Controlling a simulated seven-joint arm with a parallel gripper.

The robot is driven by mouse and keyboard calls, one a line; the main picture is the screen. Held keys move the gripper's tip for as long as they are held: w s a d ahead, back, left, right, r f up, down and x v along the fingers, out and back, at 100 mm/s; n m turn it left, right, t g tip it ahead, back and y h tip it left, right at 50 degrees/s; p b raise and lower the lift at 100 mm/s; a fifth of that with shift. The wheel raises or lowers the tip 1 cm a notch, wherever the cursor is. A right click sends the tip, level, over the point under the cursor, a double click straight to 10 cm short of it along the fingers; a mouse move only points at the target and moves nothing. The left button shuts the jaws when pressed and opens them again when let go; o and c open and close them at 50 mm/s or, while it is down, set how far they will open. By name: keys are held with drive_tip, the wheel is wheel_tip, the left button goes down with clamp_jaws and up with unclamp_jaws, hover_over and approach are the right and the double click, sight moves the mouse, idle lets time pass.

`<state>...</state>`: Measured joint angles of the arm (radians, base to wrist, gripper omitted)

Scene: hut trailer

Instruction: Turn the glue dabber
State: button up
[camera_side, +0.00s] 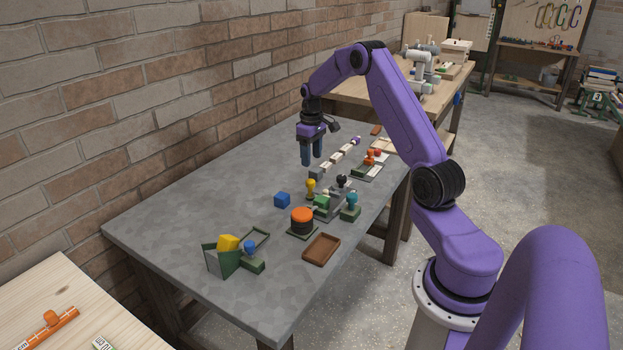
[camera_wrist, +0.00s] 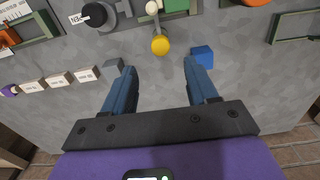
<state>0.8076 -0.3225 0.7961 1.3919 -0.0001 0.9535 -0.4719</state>
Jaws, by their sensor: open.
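I cannot tell for sure which thing is the glue dabber. One candidate is a round dark pot with an orange top (camera_side: 302,220) on a green base, near the table's middle front. Several knob-topped pieces stand behind it: a yellow one (camera_side: 311,186), a black one (camera_side: 342,181) and a teal one (camera_side: 352,201). In the wrist view my gripper (camera_wrist: 160,70) is open and empty, with the yellow knob (camera_wrist: 160,45) just beyond the fingertips.
A blue cube (camera_side: 282,200) lies on the grey table (camera_side: 190,215). A row of pale blocks (camera_side: 336,159) lies beside my gripper. A brown tray (camera_side: 322,248), a green holder with a yellow piece (camera_side: 228,243) and a brick wall (camera_side: 150,100) are around. The table's left part is clear.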

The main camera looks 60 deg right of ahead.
sight(311, 181)
wheel_tip(311, 181, down, 9)
drive_tip(key=shift+r, duration=0.1)
idle(0.4)
clamp_jaws()
